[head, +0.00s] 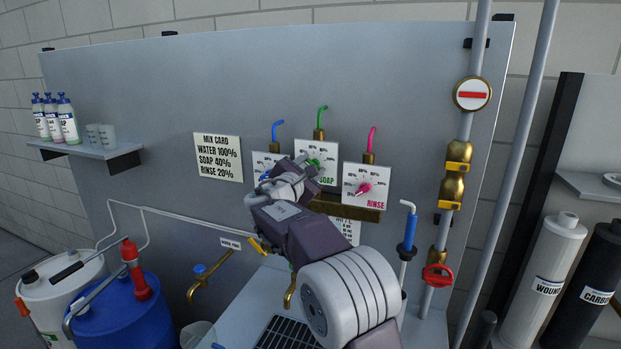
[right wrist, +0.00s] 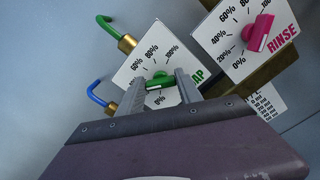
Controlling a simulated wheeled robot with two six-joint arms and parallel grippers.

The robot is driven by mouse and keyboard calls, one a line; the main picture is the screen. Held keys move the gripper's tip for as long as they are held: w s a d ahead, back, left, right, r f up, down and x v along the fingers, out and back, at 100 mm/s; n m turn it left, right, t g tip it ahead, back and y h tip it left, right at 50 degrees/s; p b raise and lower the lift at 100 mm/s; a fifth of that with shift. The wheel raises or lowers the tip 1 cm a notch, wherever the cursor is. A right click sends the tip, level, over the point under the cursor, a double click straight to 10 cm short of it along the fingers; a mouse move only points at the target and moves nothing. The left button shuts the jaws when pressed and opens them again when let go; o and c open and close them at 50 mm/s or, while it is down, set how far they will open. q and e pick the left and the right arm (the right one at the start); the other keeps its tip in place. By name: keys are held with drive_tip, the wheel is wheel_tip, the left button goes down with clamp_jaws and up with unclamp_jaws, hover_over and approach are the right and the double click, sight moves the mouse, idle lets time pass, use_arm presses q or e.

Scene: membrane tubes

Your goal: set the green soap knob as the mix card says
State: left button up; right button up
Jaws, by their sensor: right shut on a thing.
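The mix card (head: 218,157) on the grey panel reads water 100%, soap 40%, rinse 20%. The green soap knob (right wrist: 159,82) sits on its white percent dial (right wrist: 137,64), below the green spout (head: 322,113). My right gripper (right wrist: 164,84) is shut on the green knob, one finger on each side. In the head view my right arm covers the lower left of the soap dial. The fingers hide part of the scale in the right wrist view, and I cannot tell the exact reading. My left gripper is not in view.
The pink rinse knob (head: 364,188) is close on the right; the blue water knob (head: 265,176) is close on the left, partly hidden by my arm. A blue-handled wand (head: 409,232) and a brass-fitted pipe (head: 453,184) stand further right. Barrels (head: 122,312) stand at lower left.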

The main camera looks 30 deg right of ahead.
drive_tip(key=shift+m+b, duration=0.35)
drive_tip(key=shift+m, duration=0.05)
drive_tip(key=o, duration=1.4)
drive_tip(key=b+v, duration=0.3)
drive_tip(key=v, duration=0.6)
drive_tip(key=shift+d, duration=0.1)
